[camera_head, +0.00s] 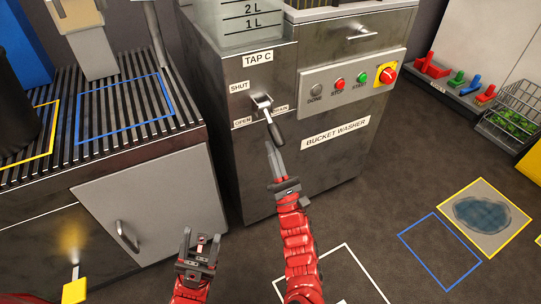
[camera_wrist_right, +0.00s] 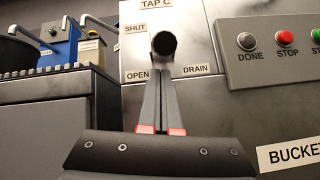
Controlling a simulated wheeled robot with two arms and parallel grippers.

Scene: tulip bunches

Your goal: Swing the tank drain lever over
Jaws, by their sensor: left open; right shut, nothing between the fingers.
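The tank drain lever (camera_head: 273,128) is on the metal front below the TAP C label (camera_head: 258,57). It has a silver pivot and a dark handle. SHUT (camera_head: 239,87), OPEN (camera_head: 242,122) and DRAIN (camera_head: 280,109) labels surround it. In the right wrist view the handle's round black end (camera_wrist_right: 164,43) faces me and hides the pivot. My right gripper (camera_head: 270,150) is shut and empty, its tips just below the handle end; I cannot tell whether they touch. The shut fingers also show in the wrist view (camera_wrist_right: 158,90). My left gripper (camera_head: 201,245) is open and empty, low in front of the grey cabinet door.
A control panel with DONE, STOP and START buttons and a red knob (camera_head: 388,75) is right of the lever. A clear tank (camera_head: 238,22) stands above. A slatted counter (camera_head: 118,105) is at left. A wire basket (camera_head: 512,115) and floor squares lie right.

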